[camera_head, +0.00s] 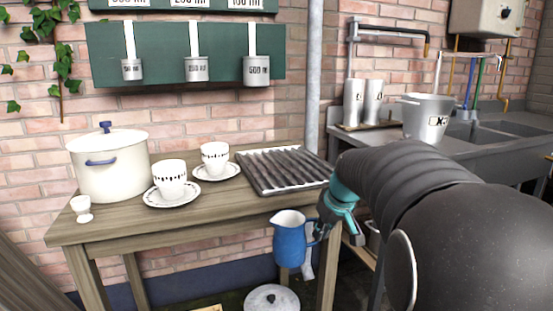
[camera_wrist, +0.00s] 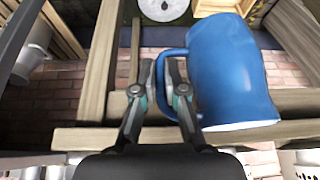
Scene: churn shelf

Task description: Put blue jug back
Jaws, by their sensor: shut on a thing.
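The blue jug (camera_head: 290,240) hangs upright in front of the wooden table's front edge, toward its right end. Its mouth shows white inside. My gripper (camera_head: 335,220) is at the jug's right side, shut on its handle. In the wrist view the blue jug (camera_wrist: 230,75) fills the right of centre, and the gripper fingers (camera_wrist: 165,85) close on the jug's handle. The fingertips are partly hidden behind the handle.
The wooden table (camera_head: 120,224) bears a white pot (camera_head: 110,165), an egg cup (camera_head: 82,209), two cups on saucers (camera_head: 170,180) and a ridged tray (camera_head: 280,170). A round lidded thing (camera_head: 271,300) is below the jug. A sink (camera_head: 490,140) with a bucket (camera_head: 427,118) stands right.

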